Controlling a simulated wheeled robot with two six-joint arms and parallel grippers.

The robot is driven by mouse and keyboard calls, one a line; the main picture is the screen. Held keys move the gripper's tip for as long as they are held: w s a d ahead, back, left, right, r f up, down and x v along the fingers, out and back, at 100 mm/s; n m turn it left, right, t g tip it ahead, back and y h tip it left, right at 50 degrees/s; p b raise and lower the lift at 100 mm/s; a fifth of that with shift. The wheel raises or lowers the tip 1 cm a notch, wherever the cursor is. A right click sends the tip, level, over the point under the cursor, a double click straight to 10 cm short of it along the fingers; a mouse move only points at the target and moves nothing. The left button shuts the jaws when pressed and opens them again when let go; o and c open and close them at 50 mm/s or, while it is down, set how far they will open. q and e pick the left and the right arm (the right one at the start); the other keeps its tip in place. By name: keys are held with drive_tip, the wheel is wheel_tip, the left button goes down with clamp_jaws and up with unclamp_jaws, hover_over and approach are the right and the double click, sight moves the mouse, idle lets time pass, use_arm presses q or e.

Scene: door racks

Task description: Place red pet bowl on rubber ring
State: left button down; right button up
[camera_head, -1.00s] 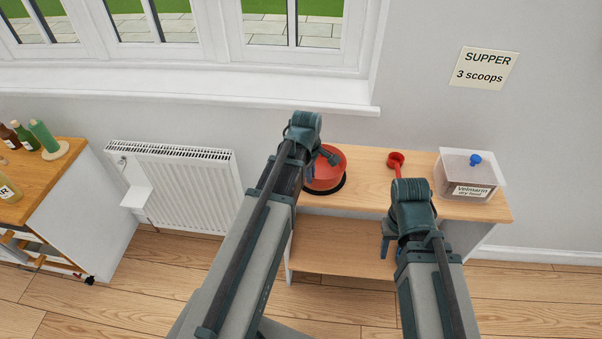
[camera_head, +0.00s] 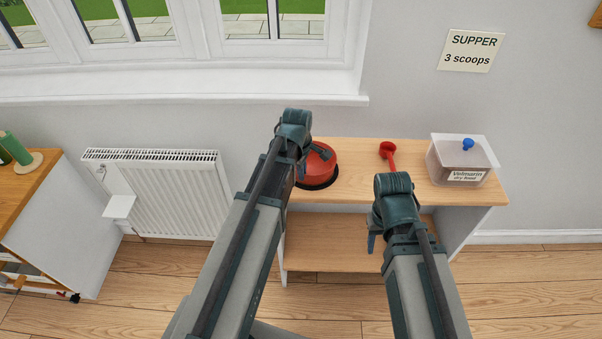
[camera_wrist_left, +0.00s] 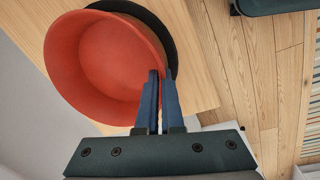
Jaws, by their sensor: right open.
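The red pet bowl (camera_head: 322,168) is at the left end of the wooden shelf unit. The black rubber ring (camera_head: 320,186) shows beneath it; whether the bowl touches the ring all round cannot be told. In the left wrist view the bowl (camera_wrist_left: 105,65) opens toward the camera, and a dark arc of ring (camera_wrist_left: 160,28) shows past its rim. My left gripper (camera_wrist_left: 160,72) has its blue fingers close together at the bowl's rim, one on the inner side and one on the outer, shut on it. My right gripper (camera_head: 371,242) is open and empty, in front of the shelf.
A red scoop (camera_head: 388,152) and a clear dry-food box (camera_head: 462,160) with a blue knob stand right on the shelf top (camera_head: 355,185). A radiator (camera_head: 160,190) and a wooden-topped cabinet (camera_head: 40,178) are left. The lower shelf (camera_head: 325,243) looks clear.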

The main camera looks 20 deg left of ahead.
use_arm(q)
drive_tip(key=shift+f, duration=0.25)
drive_tip(key=c, duration=1.1)
unclamp_jaws()
drive_tip(key=shift+r, duration=0.1)
drive_tip(key=shift+o, duration=0.2)
drive_tip(key=shift+r, duration=0.1)
wheel_tip(320, 180, up, 12)
drive_tip(key=s+p, duration=0.2)
drive_tip(key=p, duration=1)
drive_tip(key=s+d+m+g+y, duration=0.1)
drive_tip(key=s+d+m, duration=1.3)
drive_tip(key=m, duration=0.6)
drive_tip(key=shift+s+d+m+g, duration=0.2)
drive_tip(key=shift+s+m+g, duration=0.15)
drive_tip(key=shift+s, duration=0.25)
